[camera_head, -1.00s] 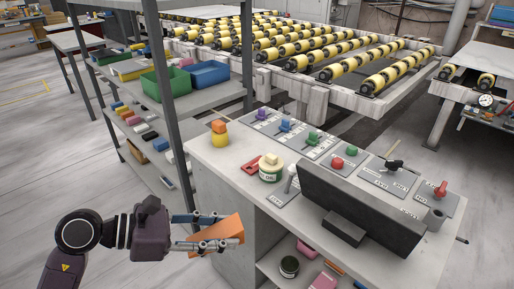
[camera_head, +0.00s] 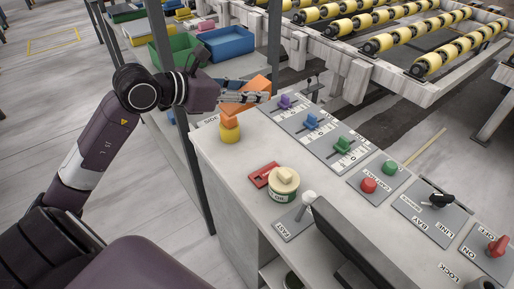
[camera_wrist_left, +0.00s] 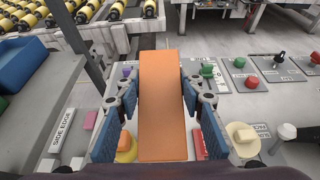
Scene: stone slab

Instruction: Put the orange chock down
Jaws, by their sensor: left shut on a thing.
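The orange chock (camera_head: 259,90) is a wedge-like block held in my left gripper (camera_head: 246,98). In the left wrist view the chock (camera_wrist_left: 162,105) fills the space between the two blue-padded fingers. The gripper is shut on it, above the far left end of the grey control counter (camera_head: 238,166). From the head, the chock shows just behind and above a yellow item with an orange top (camera_head: 230,130). I cannot tell whether the chock touches the counter. My right gripper is not in view.
The counter holds a red flat piece (camera_head: 263,175), a round tin with a cream block on top (camera_head: 284,184), and panels with coloured knobs (camera_head: 312,122). A shelf with a green bin (camera_head: 176,52) and a blue bin (camera_head: 226,41) stands at the left.

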